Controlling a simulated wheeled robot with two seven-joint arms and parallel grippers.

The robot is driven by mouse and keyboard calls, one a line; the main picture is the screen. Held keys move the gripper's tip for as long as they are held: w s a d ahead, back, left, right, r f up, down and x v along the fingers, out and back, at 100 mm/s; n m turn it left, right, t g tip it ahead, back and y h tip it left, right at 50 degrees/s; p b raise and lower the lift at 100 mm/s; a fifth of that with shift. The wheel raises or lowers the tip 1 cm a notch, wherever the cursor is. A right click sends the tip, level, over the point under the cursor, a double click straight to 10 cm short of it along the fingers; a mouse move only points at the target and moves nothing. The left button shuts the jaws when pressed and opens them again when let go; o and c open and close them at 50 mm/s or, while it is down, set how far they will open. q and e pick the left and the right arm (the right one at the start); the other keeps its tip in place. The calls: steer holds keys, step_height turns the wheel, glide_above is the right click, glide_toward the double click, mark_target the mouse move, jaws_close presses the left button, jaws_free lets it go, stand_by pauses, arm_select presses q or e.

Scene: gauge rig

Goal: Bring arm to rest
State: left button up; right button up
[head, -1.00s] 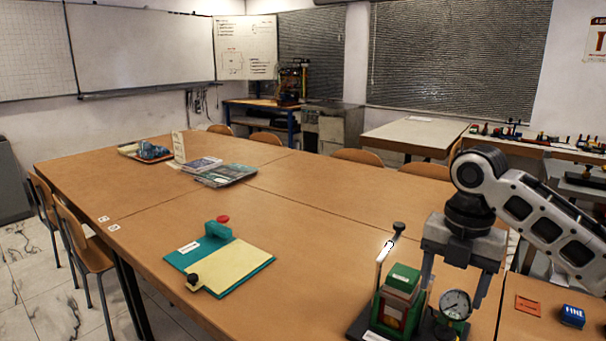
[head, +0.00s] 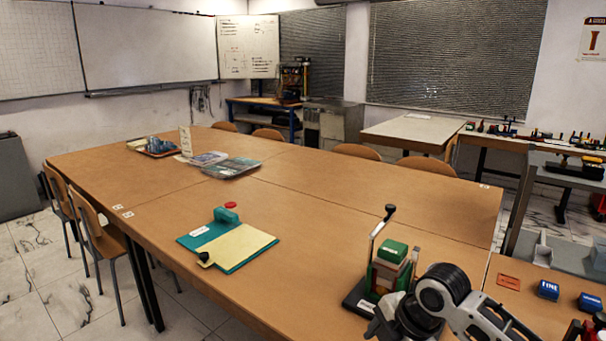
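My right arm comes in from the lower right. Its dark wrist and gripper (head: 388,322) are low at the bottom edge, in front of the gauge rig, and the fingers cannot be made out. The rig (head: 391,266) has a green-topped block, a dark base and an upright lever with a black knob (head: 390,210). It stands upright near the table's front edge. The round dial gauge is hidden behind my arm. I see nothing held in the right gripper. My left gripper is out of view.
A teal board with a cream pad (head: 228,246) and red button lies left of the rig on the table (head: 310,225). An orange card (head: 509,280) and blue blocks (head: 548,290) lie at right. Magazines and a tray are farther back. The middle of the table is clear.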

steer(key=s+a+f+m+t+y, duration=0.2)
steer(key=s+a+f+m+t, duration=0.25)
steer(key=s+f+m, duration=0.5)
steer(key=s+d+f+m+t+h, duration=0.1)
steer(key=s+d+f+m, duration=0.1)
steer(key=s+m, duration=0.3)
steer(key=s+d+f+m+t+h, duration=0.1)
steer(key=s+d+f+m+t, duration=0.1)
steer(key=s+m, duration=0.3)
steer(key=shift+s+d+f+h, duration=0.2)
steer(key=shift+d+f+h, duration=0.1)
steer(key=shift+d+f, duration=0.45)
